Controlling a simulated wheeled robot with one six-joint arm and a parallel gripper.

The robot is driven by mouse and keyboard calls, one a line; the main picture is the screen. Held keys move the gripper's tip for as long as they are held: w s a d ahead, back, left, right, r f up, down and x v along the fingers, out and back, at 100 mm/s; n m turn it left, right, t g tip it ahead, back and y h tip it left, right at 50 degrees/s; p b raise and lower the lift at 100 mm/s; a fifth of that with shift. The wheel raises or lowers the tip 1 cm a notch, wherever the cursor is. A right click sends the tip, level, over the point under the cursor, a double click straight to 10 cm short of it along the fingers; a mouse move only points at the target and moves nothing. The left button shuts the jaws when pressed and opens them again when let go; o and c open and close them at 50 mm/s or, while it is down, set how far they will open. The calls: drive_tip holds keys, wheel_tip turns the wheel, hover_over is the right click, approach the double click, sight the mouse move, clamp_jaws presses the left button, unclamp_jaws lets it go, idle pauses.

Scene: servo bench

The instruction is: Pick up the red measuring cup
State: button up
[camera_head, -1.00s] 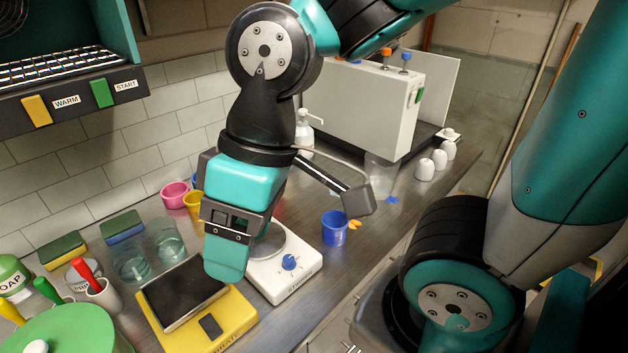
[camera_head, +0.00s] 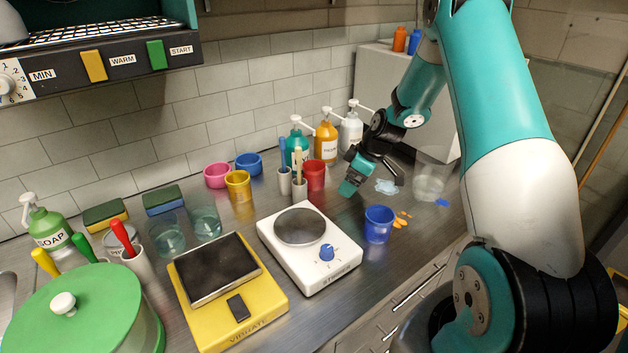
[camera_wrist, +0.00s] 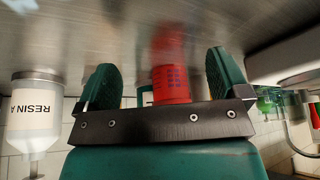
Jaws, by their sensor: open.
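The red measuring cup (camera_head: 314,176) stands upright on the steel counter in the head view, beside the white holder and in front of the dispenser bottles. My gripper (camera_head: 368,186) is to its right, low over the counter, open and apart from the cup. In the wrist view, which is upside down, the red cup (camera_wrist: 171,84) shows between the two spread teal fingers of my gripper (camera_wrist: 165,70). Dark markings are on its side. The crossbar of my gripper hides part of the cup there. Nothing is held.
A blue cup (camera_head: 379,224) stands right of the white stirrer (camera_head: 300,240). A yellow cup (camera_head: 238,186) and a pink cup (camera_head: 217,175) stand to the left. Dispenser bottles, including an orange one (camera_head: 326,140), stand behind. A clear beaker (camera_head: 430,181) is at right.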

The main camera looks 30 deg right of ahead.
sight(314, 173)
drive_tip(key=w+a, duration=0.1)
drive_tip(key=w, duration=0.1)
drive_tip(key=w+a+p, duration=0.1)
drive_tip(key=w+a, duration=0.1)
drive_tip(key=shift+r, duration=0.1)
drive_tip(key=w+a+p, duration=0.1)
drive_tip(key=w, duration=0.1)
drive_tip(key=w+a+p, duration=0.1)
drive_tip(key=a, duration=0.1)
drive_tip(key=shift+w+r, duration=0.1)
drive_tip(key=shift+w, duration=0.3)
drive_tip(key=shift+p+x, duration=0.55)
drive_tip(key=shift+x, duration=0.2)
drive_tip(key=shift+c, duration=0.2)
drive_tip(key=c, duration=1.1)
drive_tip(key=shift+o, duration=0.2)
drive_tip(key=shift+r, duration=0.1)
